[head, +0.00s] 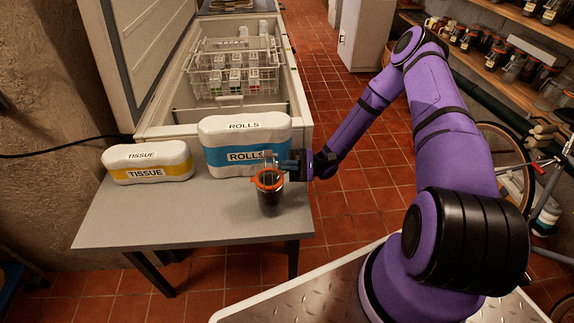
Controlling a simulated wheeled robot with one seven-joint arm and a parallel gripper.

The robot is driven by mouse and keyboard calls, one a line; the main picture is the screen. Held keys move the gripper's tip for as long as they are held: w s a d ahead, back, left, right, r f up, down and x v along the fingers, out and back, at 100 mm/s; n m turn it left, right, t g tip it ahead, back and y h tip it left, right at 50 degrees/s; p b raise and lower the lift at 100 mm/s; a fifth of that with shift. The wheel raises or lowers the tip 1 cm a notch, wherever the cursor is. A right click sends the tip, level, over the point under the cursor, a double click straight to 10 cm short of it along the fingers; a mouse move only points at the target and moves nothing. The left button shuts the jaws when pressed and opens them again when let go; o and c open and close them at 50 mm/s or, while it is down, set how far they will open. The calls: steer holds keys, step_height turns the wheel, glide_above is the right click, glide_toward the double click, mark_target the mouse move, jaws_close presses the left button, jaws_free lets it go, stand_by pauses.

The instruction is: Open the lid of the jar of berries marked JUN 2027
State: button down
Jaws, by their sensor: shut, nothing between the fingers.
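A glass jar (269,199) with dark contents and an orange-red ring at its top stands upright on the grey table (150,222), near its right end. Its lid (271,160) appears tilted up at the back of the rim, though it is small and partly blended with my gripper. My gripper (283,164) is at the jar's top right, beside the lid, with its fingers shut and pointing left. I cannot tell whether the fingers touch the lid. No date mark on the jar is readable in the head view.
A ROLLS pack (243,130) stands right behind the jar and a TISSUE pack (148,172) stands at the left. An open chest freezer (160,128) with a wire basket (232,72) is behind the table. Shelves (515,70) with jars and a bicycle wheel (500,140) are at the right.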

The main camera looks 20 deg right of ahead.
steer(key=shift+s+r+n+g+h, duration=0.1)
steer(key=shift+r+n+g+h, duration=0.35)
steer(key=shift+n, duration=0.45)
steer(key=s+a+r+n+h, duration=0.2)
steer(key=s+r+n+h, duration=0.1)
steer(key=n+h, duration=0.4)
steer(key=shift+s+r+n+g, duration=0.3)
steer(key=shift+s+n+g, duration=0.05)
steer(key=shift+s+n, duration=0.45)
steer(key=shift+d, duration=0.1)
stand_by(0.3)
